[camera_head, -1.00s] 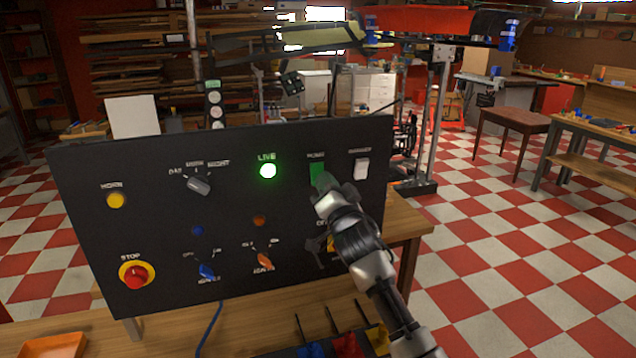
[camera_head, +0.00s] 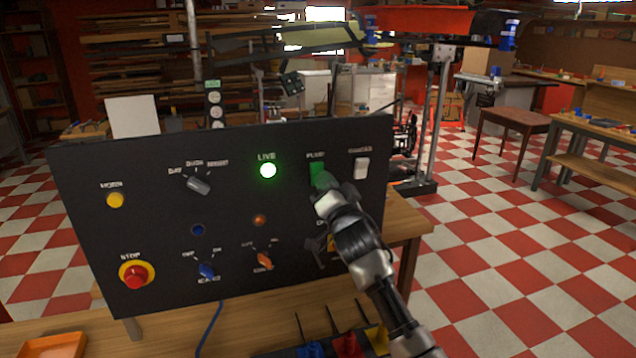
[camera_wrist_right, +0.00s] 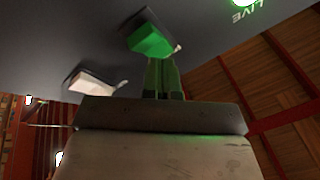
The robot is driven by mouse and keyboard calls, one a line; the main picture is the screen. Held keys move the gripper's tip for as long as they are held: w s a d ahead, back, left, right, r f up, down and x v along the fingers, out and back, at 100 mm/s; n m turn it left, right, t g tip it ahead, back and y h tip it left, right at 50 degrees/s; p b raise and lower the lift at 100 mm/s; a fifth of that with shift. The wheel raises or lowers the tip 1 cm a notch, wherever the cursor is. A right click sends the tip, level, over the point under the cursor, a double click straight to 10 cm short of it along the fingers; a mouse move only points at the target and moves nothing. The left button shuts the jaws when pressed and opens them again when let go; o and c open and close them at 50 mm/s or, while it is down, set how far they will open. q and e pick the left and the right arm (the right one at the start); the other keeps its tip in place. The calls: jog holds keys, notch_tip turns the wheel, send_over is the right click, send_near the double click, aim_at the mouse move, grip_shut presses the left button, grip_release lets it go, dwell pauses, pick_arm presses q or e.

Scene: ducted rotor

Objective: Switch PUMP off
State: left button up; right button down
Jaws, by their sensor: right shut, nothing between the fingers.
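The black panel (camera_head: 90,240) stands upright on a wooden table. The green PUMP rocker switch (camera_head: 317,169) is at its upper right, under a PUMP label. My right gripper (camera_head: 322,184) is shut and empty, with its fingertips at the lower part of the green switch. In the right wrist view the fingertips (camera_wrist_right: 160,62) reach the green switch (camera_wrist_right: 150,40) and seem to touch it. The fingers hide part of the switch in the head view, so I cannot tell its position for sure. My left gripper is not in view.
A white rocker switch (camera_head: 361,168) is just right of the green one. A lit green LIVE lamp (camera_head: 268,170) is to its left. A STOP button (camera_head: 136,275), knobs and a yellow HORN button (camera_head: 115,200) are on the panel. An orange tray (camera_head: 52,345) is at the lower left.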

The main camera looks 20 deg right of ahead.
jog(key=shift+w+f, duration=0.15)
jog(key=shift+w, duration=0.15)
jog(key=shift+w+f+b, duration=0.15)
jog(key=shift+w+b, duration=0.25)
jog(key=shift+b, duration=0.05)
dwell(0.7)
jog(key=shift+s, duration=0.1)
jog(key=shift+s+r+p, duration=0.4)
jog(key=shift+s+p, duration=0.1)
jog(key=shift+p, duration=0.3)
jog(key=shift+s, duration=0.3)
